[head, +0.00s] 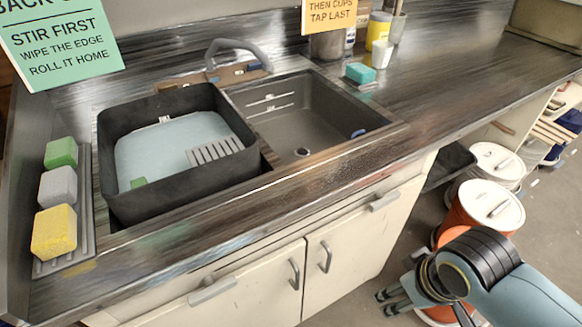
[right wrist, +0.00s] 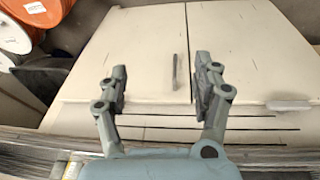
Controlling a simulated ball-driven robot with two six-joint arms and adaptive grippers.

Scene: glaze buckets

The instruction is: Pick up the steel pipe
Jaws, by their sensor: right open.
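I cannot make out a steel pipe for certain in either view. My right gripper (head: 386,302) is low in front of the cabinet in the head view, left of the orange bucket (head: 475,212) with the white lid. In the right wrist view the right gripper (right wrist: 162,75) is open, its two fingers apart with nothing between them. Cabinet doors (right wrist: 140,45) show beyond the fingers. My left gripper is not in view.
A black basin (head: 185,195) stands in the left part of the sink, beside the empty right bowl (head: 310,120). Several sponges (head: 58,188) line the left edge. A white-lidded bucket (head: 497,160) stands on the floor at right. The right stretch of counter is mostly clear.

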